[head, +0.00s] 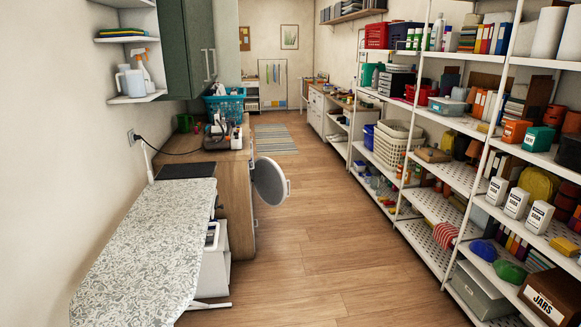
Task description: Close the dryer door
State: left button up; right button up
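The dryer door (270,181) is a round grey door with a white edge. It stands open, swung out over the aisle from the front of the wooden counter unit (235,190) on the left. The dryer's own body and opening are hidden, as the unit's front faces away to the right and only a thin strip of it shows. Neither of my grippers is in view.
An ironing board (155,245) with a patterned cover stands at the near left, with a white bin (214,265) beside it. Loaded shelving (440,150) lines the right side. The wooden floor (320,250) between is clear.

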aim_at(269, 180)
jog(key=i+l+z, duration=0.2)
jog(key=i+z, duration=0.15)
jog(key=i, duration=0.3)
jog(key=i+z, duration=0.3)
jog(key=i, duration=2.55)
jog(key=i+l+u, duration=0.1)
jog(key=i+u, duration=0.15)
jog(key=i, duration=0.15)
jog(key=i+l+u, duration=0.2)
jog(key=i, duration=0.15)
jog(key=i+l+u, duration=0.45)
jog(key=i+u, duration=0.25)
jog(key=i+l+u, duration=0.2)
jog(key=u, duration=0.25)
jog(key=i+l+u, duration=0.2)
jog(key=l+u, duration=0.25)
jog(key=i+l+u, duration=0.15)
jog(key=l+u, duration=0.6)
jog(key=l, duration=0.65)
jog(key=j+z, duration=0.2)
jog(key=z, duration=0.2)
jog(key=j+z, duration=0.2)
jog(key=z, duration=0.2)
jog(key=j+z, duration=0.2)
jog(key=z, duration=0.2)
